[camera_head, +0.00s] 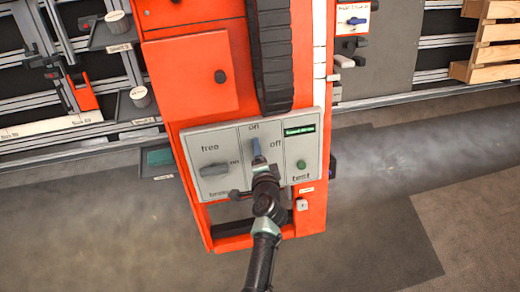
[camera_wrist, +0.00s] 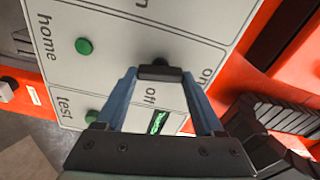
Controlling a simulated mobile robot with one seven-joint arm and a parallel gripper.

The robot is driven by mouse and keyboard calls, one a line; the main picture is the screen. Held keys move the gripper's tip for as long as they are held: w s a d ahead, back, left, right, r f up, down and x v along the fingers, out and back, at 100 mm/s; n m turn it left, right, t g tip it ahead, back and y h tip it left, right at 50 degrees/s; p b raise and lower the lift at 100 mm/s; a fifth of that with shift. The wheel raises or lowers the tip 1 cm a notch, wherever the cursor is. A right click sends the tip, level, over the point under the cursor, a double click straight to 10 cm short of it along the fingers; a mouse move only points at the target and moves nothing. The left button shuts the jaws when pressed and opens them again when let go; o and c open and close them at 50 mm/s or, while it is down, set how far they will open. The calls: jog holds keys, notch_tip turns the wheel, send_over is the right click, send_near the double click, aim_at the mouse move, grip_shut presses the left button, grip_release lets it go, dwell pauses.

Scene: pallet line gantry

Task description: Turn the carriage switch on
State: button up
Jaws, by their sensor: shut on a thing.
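The grey control panel (camera_head: 228,139) is on the front of the orange gantry column, tilted in the head view. Its middle section has "on" at the top and "off" at the right. My gripper (camera_head: 257,158) is at this section, its blue fingers below the "on" label. In the wrist view my gripper (camera_wrist: 160,78) is shut on the dark handle of the carriage switch (camera_wrist: 160,72), one finger on each side. "On" is to the right there and "off" below. In the head view my gripper hides most of the switch, and I cannot tell which label its handle points to.
A grey selector knob (camera_head: 214,169) sits left on the panel, by "free". A green test button (camera_head: 301,164) and a green display (camera_head: 299,131) are on the right. A black cable chain (camera_head: 271,60) hangs above. Clear floor (camera_head: 400,190) lies right of the column.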

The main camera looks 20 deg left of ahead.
jog(key=shift+m+p, duration=0.45)
jog(key=shift+m, duration=0.65)
jog(key=o, duration=1.4)
jog(key=p+v, duration=0.3)
jog(key=v, duration=1)
jog(key=shift+w+a+r, duration=0.1)
